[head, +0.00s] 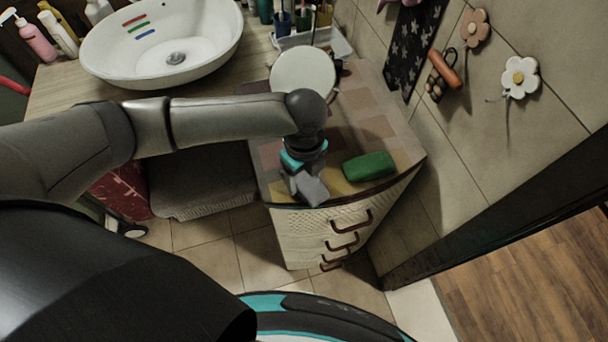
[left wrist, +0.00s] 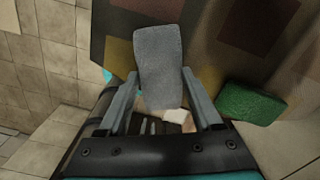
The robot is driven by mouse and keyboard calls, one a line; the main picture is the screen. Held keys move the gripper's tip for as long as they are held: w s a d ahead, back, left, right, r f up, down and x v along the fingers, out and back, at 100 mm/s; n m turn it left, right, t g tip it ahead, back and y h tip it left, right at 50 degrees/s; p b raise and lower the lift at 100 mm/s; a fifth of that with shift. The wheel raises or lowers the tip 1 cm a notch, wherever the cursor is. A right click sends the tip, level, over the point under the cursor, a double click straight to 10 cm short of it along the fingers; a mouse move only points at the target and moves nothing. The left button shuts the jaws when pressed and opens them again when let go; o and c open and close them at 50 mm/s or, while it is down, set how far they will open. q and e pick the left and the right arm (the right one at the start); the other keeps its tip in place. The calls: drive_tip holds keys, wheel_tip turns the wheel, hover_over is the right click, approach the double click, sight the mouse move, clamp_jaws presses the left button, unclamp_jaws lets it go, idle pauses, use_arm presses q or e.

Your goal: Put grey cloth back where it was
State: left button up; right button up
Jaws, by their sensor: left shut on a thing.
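The grey cloth (head: 311,189) is a small flat grey piece at the front edge of the drawer cabinet's top (head: 385,125). My left gripper (head: 302,177) points down over that edge and is shut on the grey cloth. In the left wrist view the cloth (left wrist: 158,60) shows between the two fingers of the gripper (left wrist: 160,82), reaching past their tips. I cannot tell whether the cloth touches the cabinet top. My right gripper is not in view.
A green block, perhaps a sponge or folded cloth (head: 369,167), lies close to the right of the gripper. A round white thing (head: 303,74) stands farther back on the cabinet. The basin (head: 205,62) is at upper left. The tiled wall (head: 445,150) borders the right.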

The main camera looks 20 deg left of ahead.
sight(304, 179)
use_arm(q)
drive_tip(key=shift+f, duration=0.15)
drive_tip(key=o, duration=1.2)
wheel_tip(304, 179, up, 12)
drive_tip(key=shift+r+p, duration=0.15)
drive_tip(key=shift+p, duration=0.25)
